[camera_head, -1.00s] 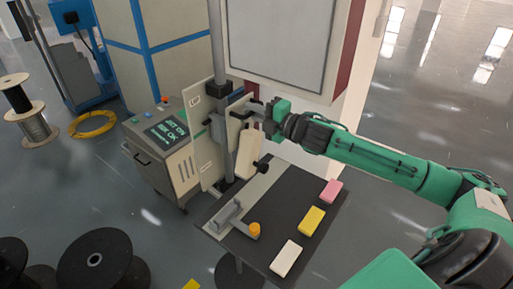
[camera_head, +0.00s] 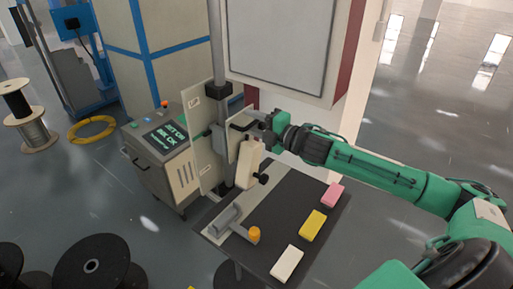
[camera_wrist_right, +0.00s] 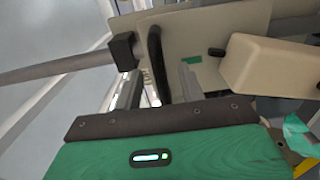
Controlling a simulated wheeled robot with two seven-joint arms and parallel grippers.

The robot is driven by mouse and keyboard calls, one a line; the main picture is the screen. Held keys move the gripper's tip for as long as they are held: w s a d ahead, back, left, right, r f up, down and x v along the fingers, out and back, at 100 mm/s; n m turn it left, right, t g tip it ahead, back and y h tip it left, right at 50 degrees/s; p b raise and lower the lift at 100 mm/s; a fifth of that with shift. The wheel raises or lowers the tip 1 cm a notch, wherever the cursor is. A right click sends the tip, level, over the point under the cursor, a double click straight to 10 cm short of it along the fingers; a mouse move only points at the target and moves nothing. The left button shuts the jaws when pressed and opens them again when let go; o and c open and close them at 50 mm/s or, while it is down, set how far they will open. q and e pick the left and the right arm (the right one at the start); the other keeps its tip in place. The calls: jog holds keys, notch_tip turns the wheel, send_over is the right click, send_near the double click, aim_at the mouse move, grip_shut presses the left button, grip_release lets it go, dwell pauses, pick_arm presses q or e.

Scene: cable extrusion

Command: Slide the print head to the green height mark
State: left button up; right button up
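The print head (camera_head: 249,162) is a cream block on a carriage on the grey vertical pole (camera_head: 216,50), with a black handle (camera_head: 240,126). In the right wrist view the print head (camera_wrist_right: 275,68) is at the right and the black handle (camera_wrist_right: 157,62) rises between my finger parts. My right gripper (camera_head: 262,126) is at the handle and appears shut on it; the contact is partly hidden. A small green mark (camera_wrist_right: 192,60) shows on the beige plate (camera_wrist_right: 205,35), just right of the handle in that view. My left gripper is not in view.
A dark table (camera_head: 273,213) below holds pink (camera_head: 333,194), yellow (camera_head: 313,224) and white (camera_head: 287,262) blocks, plus a grey fixture with an orange knob (camera_head: 254,234). A control console (camera_head: 165,150) stands left. A large grey panel (camera_head: 283,45) hangs above my right arm.

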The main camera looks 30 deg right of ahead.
jog(key=shift+s+d+f+b, duration=0.25)
jog(key=shift+s+d+b, duration=0.1)
jog(key=shift+s+b, duration=0.25)
jog(key=b+v, duration=0.4)
jog(key=v, duration=0.2)
jog(key=shift+s+r, duration=0.25)
jog(key=shift+s, duration=0.05)
dwell(0.4)
